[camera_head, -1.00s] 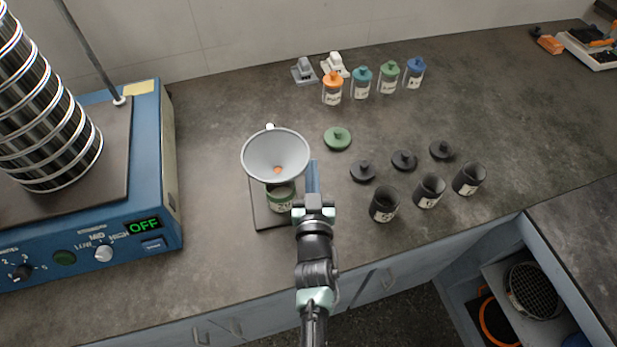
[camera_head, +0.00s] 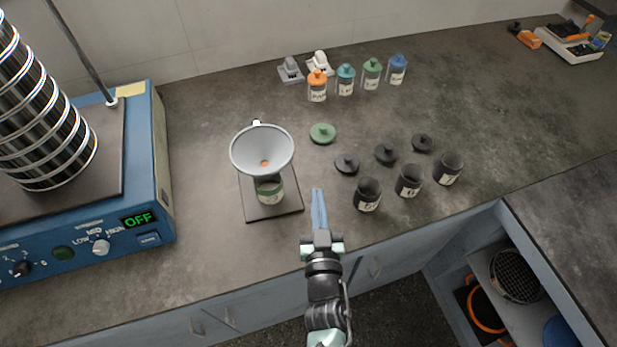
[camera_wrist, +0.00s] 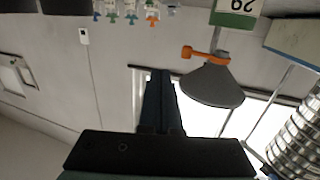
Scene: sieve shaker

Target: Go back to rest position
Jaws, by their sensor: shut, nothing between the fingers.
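My gripper (camera_head: 319,208) is shut and empty, its blue fingers pointing away from me over the front part of the counter, right of the funnel stand. It also shows in the wrist view (camera_wrist: 160,85), where the picture looks upside down. The grey funnel (camera_head: 262,150) stands above a green-labelled jar (camera_head: 270,189) on a dark base plate (camera_head: 273,211). The funnel (camera_wrist: 212,85) and its orange holder (camera_wrist: 205,53) show right of the fingers in the wrist view. My gripper appears apart from all of these.
The blue sieve shaker (camera_head: 160,190), its display reading OFF, stands at left. Dark open jars (camera_head: 368,195) and black lids stand right of my gripper. A green lid (camera_head: 322,133) and several colour-capped jars (camera_head: 345,82) are farther back. An open shelf (camera_head: 510,300) is at lower right.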

